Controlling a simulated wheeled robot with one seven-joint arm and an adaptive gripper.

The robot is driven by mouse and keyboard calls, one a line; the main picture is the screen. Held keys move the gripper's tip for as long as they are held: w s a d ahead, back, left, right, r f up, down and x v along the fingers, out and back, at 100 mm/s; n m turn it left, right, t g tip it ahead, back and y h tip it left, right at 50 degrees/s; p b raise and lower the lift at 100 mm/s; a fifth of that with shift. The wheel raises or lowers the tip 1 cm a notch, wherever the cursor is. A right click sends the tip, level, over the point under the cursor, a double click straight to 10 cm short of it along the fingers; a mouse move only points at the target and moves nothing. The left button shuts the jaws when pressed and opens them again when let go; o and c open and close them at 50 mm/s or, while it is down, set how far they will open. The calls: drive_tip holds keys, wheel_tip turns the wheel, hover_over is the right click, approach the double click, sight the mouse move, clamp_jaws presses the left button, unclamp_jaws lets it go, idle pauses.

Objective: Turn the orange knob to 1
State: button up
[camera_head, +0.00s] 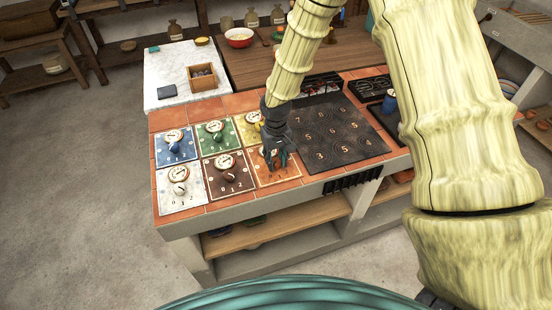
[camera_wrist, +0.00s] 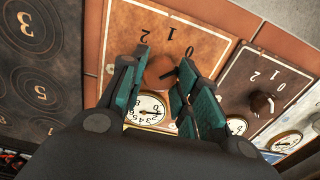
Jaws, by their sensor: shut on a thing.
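The orange panel (camera_head: 290,178) is the right one in the front row of panels. In the wrist view its plate (camera_wrist: 205,28) carries the marks 0, 1 and 2, seen upside down, and a white dial (camera_wrist: 148,108). The orange knob (camera_wrist: 160,71) sits between my fingers and is partly covered by them. My gripper (camera_head: 274,158) reaches down onto this panel and is shut on the knob; its teal fingertips also show in the wrist view (camera_wrist: 162,68). I cannot tell which mark the knob points to.
The brown panel (camera_head: 240,186) with its knob lies close on the left, and the yellow panel (camera_head: 240,121) lies behind. The dark hob plate (camera_head: 350,120) with numbered rings is just right. A wooden box (camera_head: 205,82) stands on the white worktop at the back left.

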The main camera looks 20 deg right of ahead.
drive_tip(key=n+p, duration=0.1)
drive_tip(key=n, duration=0.3)
drive_tip(key=shift+n+p, duration=0.35)
drive_tip(key=shift+n, duration=1.85)
drive_tip(key=o, duration=1)
drive_tip(key=shift+o, duration=0.2)
